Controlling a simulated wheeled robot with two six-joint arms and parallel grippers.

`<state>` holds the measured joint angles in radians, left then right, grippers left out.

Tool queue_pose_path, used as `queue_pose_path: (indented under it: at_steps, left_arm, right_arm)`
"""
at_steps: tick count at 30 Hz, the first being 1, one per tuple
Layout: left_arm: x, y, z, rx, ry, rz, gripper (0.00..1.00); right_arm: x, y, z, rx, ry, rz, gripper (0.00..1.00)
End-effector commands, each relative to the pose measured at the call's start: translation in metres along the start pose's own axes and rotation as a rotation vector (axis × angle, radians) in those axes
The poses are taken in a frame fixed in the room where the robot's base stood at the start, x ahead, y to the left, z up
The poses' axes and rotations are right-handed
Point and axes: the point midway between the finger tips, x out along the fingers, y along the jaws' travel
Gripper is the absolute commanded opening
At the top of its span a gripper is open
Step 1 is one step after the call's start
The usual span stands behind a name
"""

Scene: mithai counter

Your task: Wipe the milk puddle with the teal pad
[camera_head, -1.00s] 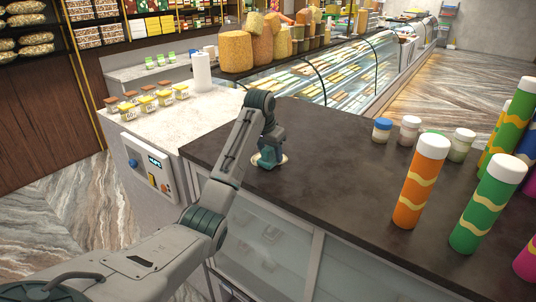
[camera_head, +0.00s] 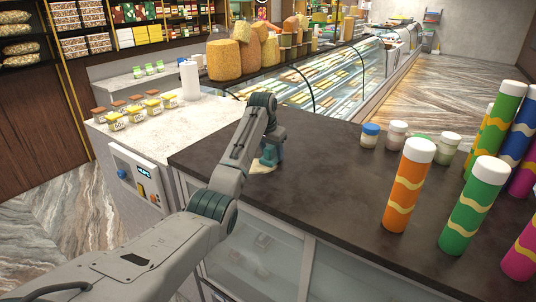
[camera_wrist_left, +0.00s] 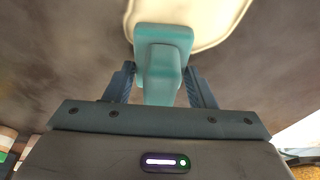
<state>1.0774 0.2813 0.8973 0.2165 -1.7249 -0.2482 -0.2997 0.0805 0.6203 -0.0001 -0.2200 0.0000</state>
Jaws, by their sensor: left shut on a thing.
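My left gripper (camera_head: 268,158) reaches down to the left part of the dark counter (camera_head: 310,180). In the left wrist view my left gripper (camera_wrist_left: 161,88) is shut on the handle of the teal pad (camera_wrist_left: 163,45). The cream-white milk puddle (camera_wrist_left: 213,22) lies on the counter beyond and around the pad's far edge. In the head view the puddle (camera_head: 262,168) shows only as a small pale patch at the gripper, mostly hidden by the arm. The pad is over the puddle's near edge; I cannot tell if it touches. My right gripper is not in view.
An orange tube (camera_head: 408,185) and a green tube (camera_head: 473,205) stand at the counter's right, with more tubes behind. Small jars, one blue-lidded (camera_head: 369,135), stand at the back. A glass display case (camera_head: 335,82) is behind. The counter's middle is clear.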

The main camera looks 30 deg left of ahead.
Motion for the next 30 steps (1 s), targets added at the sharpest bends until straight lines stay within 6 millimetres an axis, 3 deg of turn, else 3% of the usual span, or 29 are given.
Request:
queue_pose_path:
  at_steps: [17, 30]
  left_arm:
    - [0.0, -0.02, -0.001, 0.0, -0.002, -0.001, 0.28]
    - [-0.006, -0.02, 0.033, 0.0, -0.004, 0.0, 0.28]
  right_arm:
    - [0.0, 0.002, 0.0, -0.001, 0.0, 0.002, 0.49]
    - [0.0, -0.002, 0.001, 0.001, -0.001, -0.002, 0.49]
